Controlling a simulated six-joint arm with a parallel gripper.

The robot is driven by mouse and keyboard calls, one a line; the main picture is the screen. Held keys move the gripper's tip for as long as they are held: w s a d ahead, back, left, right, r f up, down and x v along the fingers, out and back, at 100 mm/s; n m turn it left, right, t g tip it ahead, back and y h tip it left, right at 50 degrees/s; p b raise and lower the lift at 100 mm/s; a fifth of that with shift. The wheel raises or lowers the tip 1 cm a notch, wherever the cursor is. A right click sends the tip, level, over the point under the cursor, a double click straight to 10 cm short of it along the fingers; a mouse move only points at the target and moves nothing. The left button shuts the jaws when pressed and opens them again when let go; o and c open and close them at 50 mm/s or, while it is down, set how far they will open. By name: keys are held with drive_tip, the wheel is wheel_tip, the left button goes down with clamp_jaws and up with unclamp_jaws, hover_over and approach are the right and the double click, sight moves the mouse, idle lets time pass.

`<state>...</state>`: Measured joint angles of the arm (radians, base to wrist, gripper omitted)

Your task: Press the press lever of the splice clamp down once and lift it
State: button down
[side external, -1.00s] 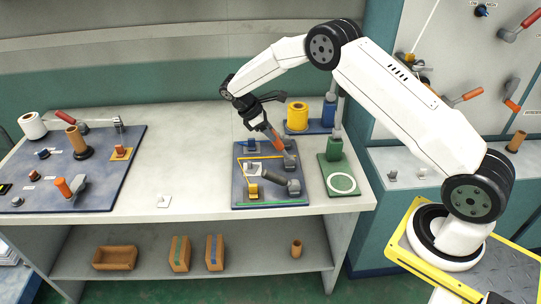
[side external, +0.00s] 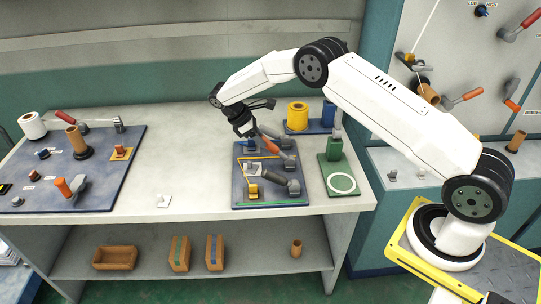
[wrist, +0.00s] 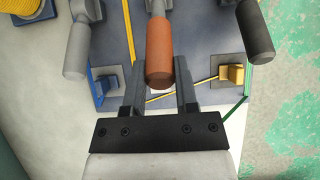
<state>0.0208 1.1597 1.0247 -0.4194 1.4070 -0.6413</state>
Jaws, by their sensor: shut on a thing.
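The blue board (side external: 238,192) stands near the right end of the workbench and carries several levers. The lever with the orange handle (side external: 284,143) slopes up to the left from its grey pivot. My gripper (side external: 247,131) is at the free end of this handle, above the board's back left part. In the wrist view, the orange handle (wrist: 158,62) lies between the two fingers of my gripper (wrist: 158,82), which are shut on it. The frames do not clearly show which lever belongs to the splice clamp.
A dark-handled lever (wrist: 256,30) and a grey-handled lever (wrist: 76,48) flank the orange one closely. A yellow roll (side external: 297,115) stands behind, and a green stand (side external: 334,150) is at the right. The bench middle (side external: 185,150) is mostly clear.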

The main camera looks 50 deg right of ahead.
drive_tip(key=shift+w+a, duration=0.1)
drive_tip(key=shift+w+a+f, duration=0.35)
drive_tip(key=shift+f, duration=0.3)
drive_tip(key=shift+c, duration=1.5)
unclamp_jaws()
drive_tip(key=shift+f, duration=0.1)
drive_tip(key=v, duration=0.7)
wheel_tip(320, 180, up, 11)
drive_tip(key=w+a, duration=0.2)
